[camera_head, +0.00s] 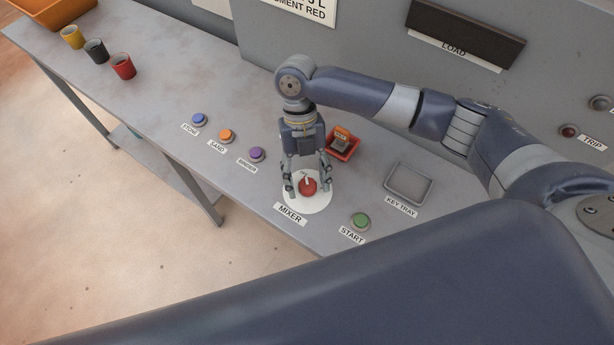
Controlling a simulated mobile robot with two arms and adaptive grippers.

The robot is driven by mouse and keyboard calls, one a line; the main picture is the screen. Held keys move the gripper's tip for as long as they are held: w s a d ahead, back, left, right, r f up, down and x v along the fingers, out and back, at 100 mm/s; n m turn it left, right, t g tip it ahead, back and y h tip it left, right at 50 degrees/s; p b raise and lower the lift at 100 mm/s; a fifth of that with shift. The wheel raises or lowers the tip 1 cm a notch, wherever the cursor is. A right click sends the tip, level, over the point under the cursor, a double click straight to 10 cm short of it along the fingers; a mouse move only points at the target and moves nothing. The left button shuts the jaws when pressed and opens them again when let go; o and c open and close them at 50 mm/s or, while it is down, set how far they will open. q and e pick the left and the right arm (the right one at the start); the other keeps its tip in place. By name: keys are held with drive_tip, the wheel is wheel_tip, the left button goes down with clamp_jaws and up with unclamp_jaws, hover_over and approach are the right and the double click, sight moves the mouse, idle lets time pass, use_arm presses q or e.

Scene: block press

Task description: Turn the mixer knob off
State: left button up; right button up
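The mixer knob (308,187) is red with a pale pointer mark, on a round white dial plate (318,203) above the MIXER label (290,215). The pointer leans toward the back of the table; the lettering by it is too small to read. My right gripper (308,190) points down over the dial, its two fingers spread, one on each side of the knob. I cannot tell whether the fingers touch the knob. My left gripper is not in view.
Blue (199,120), orange (226,136) and purple (257,154) buttons sit to the left, a green START button (360,221) to the right. A red holder (343,145) stands behind the gripper. An empty key tray (409,184) is at right. Cups (123,67) stand far left.

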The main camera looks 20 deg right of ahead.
drive_tip(key=shift+r, duration=0.1)
drive_tip(key=v, duration=1.1)
drive_tip(key=shift+w+r, duration=0.2)
drive_tip(key=shift+r, duration=0.15)
